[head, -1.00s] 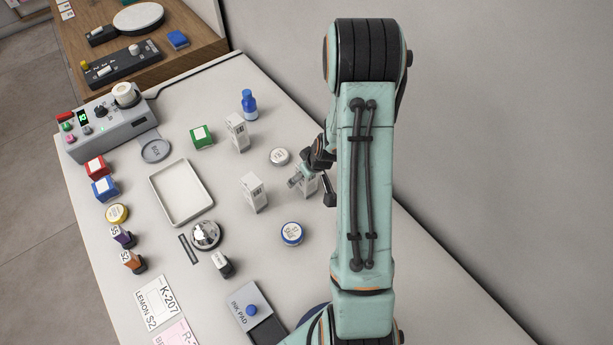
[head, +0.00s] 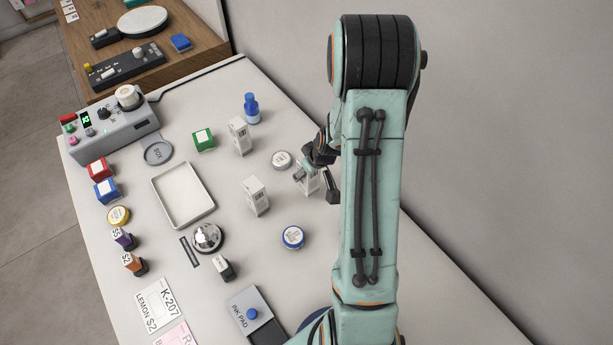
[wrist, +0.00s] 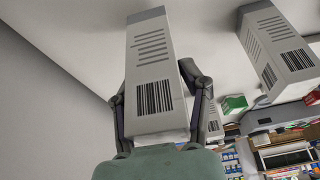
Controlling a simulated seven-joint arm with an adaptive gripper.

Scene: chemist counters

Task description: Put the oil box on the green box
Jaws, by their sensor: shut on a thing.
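My gripper (head: 314,178) is shut on a tall white box (head: 306,183), with one finger on each side of it. In the wrist view the held box (wrist: 152,75) shows text lines and a barcode, upright between the gripper's fingers (wrist: 160,105). Two similar white boxes stand on the counter, one at the back (head: 240,138) and one nearer (head: 257,197). Their small labels are too blurred to tell which is oil. The green box (head: 203,139), with a white label on top, stands left of the back white box. It also shows in the wrist view (wrist: 233,103).
A blue bottle (head: 252,108) stands behind the white boxes. A round white-lidded tin (head: 282,160) and a blue-rimmed tin (head: 292,237) are near my gripper. An empty tray (head: 156,193) lies left. A bell (head: 206,236) is in front, and the wall is at right.

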